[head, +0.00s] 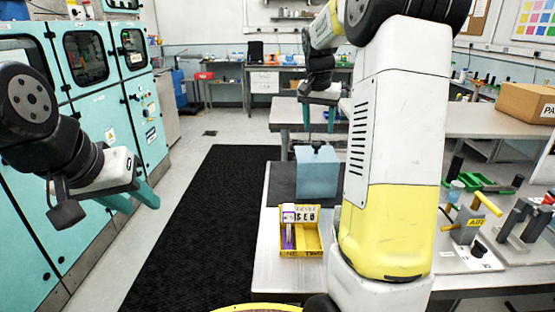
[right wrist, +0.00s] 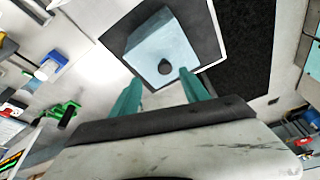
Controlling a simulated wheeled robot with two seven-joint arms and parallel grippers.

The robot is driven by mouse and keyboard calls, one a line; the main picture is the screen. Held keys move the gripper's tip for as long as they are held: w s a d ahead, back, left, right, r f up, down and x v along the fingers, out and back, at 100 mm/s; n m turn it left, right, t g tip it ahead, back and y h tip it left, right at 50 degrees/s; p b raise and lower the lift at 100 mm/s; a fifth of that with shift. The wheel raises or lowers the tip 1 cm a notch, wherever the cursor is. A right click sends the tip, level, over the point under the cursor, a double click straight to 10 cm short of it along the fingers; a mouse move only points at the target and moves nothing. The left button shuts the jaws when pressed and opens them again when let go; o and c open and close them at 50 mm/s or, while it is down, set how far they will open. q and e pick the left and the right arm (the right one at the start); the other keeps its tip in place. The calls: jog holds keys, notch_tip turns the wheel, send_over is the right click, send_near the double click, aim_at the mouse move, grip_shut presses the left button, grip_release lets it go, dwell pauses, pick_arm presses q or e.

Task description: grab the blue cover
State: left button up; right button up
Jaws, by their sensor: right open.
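The blue cover (head: 317,175) is a light-blue box with a small black knob on top. It stands on a dark mat (head: 283,181) on the metal table. My right gripper (head: 319,121) is above the cover, its teal fingers apart and empty. In the right wrist view the cover (right wrist: 160,50) and its black knob (right wrist: 165,67) lie beyond the open fingertips (right wrist: 158,84), not between them. My left gripper (head: 133,198) is at the far left, away from the table, its fingers apart and empty.
A yellow two-part bin (head: 302,252) with a purple-and-white item (head: 289,226) stands in front of the cover. My right arm hides part of the table. Clamps and fixtures (head: 480,220) stand on the right. Teal cabinets (head: 90,120) line the left.

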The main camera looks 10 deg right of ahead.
aim_at(316, 144)
jog(key=x, duration=0.4)
jog(key=w+x, duration=0.1)
jog(key=x, duration=0.3)
jog(key=shift+w, duration=0.25)
jog(key=shift+c, duration=0.3)
grip_shut()
dwell(0.9)
